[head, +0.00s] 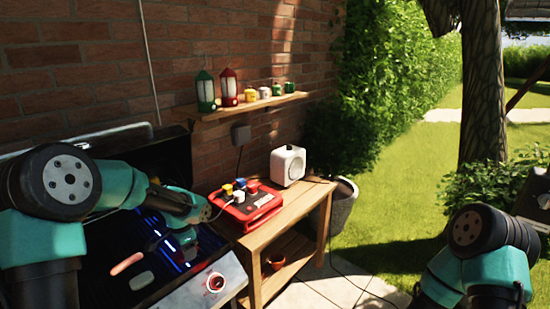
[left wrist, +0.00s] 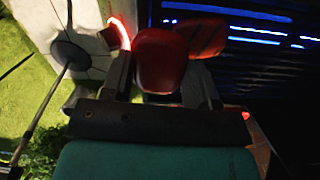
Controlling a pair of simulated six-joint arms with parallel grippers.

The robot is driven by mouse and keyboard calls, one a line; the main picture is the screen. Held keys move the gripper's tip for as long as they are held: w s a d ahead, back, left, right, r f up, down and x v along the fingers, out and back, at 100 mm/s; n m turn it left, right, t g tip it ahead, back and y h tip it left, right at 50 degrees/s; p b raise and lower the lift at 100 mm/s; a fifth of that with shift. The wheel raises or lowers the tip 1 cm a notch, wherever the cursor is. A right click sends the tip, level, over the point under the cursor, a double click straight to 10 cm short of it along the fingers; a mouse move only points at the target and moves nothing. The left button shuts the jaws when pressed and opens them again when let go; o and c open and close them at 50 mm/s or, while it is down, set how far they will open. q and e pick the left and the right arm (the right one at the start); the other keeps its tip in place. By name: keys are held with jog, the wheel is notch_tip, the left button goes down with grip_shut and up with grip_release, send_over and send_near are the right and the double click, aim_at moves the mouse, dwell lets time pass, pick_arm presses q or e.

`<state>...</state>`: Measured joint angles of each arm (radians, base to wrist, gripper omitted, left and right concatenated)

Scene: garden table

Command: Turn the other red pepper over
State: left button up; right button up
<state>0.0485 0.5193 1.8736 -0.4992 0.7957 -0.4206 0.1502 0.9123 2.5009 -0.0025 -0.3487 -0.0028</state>
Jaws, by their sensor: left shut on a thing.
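My left gripper (left wrist: 165,82) is shut on a red pepper (left wrist: 160,58), which shows rounded and glossy between the fingers in the left wrist view. A second, flatter red piece (left wrist: 203,38) lies just behind it against the dark grill; I cannot tell whether it is another pepper. In the head view my left gripper (head: 184,238) is low over the right part of the grill (head: 115,240), and the held pepper is hard to make out there. My right gripper is out of view; only part of that arm shows at the lower right.
A pinkish sausage (head: 126,264) and a pale grey piece (head: 141,281) lie on the grill's left part. A red power box (head: 250,208) with plugs and a white speaker-like box (head: 288,165) stand on the wooden table (head: 290,212). Lanterns and pots line the wall shelf (head: 245,106).

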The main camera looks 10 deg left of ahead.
pick_arm(q)
jog(key=d+n, duration=0.5)
jog(key=d, duration=0.9)
jog(key=shift+w, duration=0.25)
jog(key=shift+d, duration=0.1)
jog(key=s+d+f+m, duration=0.1)
jog(key=d+f+m, duration=0.1)
jog(key=d+m, duration=0.2)
jog(key=s+d+f+m, duration=0.1)
jog(key=d+m, duration=0.3)
jog(key=d, duration=0.7)
jog(key=shift+s+d+f, duration=0.2)
jog(key=shift+s+f, duration=0.1)
jog(key=shift+f, duration=0.15)
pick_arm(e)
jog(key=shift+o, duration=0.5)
